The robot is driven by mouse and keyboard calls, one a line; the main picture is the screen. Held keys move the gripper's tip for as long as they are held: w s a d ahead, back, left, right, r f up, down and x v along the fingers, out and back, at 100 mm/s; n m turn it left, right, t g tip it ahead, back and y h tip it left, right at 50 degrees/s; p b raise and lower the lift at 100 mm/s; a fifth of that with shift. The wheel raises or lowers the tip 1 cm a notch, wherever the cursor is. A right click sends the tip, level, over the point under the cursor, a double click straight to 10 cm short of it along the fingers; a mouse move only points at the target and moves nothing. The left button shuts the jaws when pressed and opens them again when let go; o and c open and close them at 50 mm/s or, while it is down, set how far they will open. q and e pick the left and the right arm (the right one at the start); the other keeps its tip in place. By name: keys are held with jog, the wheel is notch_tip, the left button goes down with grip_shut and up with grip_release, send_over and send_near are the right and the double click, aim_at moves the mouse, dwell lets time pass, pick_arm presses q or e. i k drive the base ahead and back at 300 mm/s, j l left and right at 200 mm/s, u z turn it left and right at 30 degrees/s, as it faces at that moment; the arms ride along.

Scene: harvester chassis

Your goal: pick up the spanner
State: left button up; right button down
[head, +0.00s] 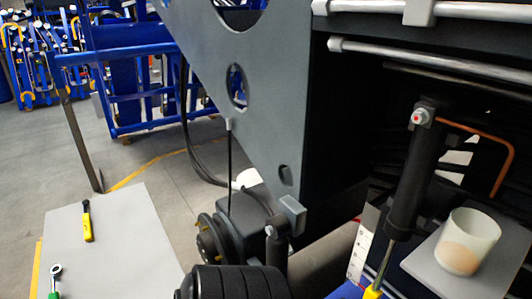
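A tool with a silver ring-shaped head and a green handle (55,273), which looks like the spanner, lies on the grey tabletop (115,255) at the lower left of the head view. Its lower end is cut off by the bottom edge of the picture. A second tool with a black head and a yellow handle (87,222) lies farther back on the same tabletop, apart from the first. Neither of my grippers can be made out in this view, and nothing is seen touching either tool.
A large grey machine panel (245,85) fills the middle. A black ribbed cylinder (232,284) stands at the bottom centre. At the right, a whitish cup (467,241) stands on a grey plate (425,262). Blue racks (130,75) stand behind. The tabletop between the tools is clear.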

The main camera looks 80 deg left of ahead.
aim_at(85, 218)
jog(key=u, duration=3.85)
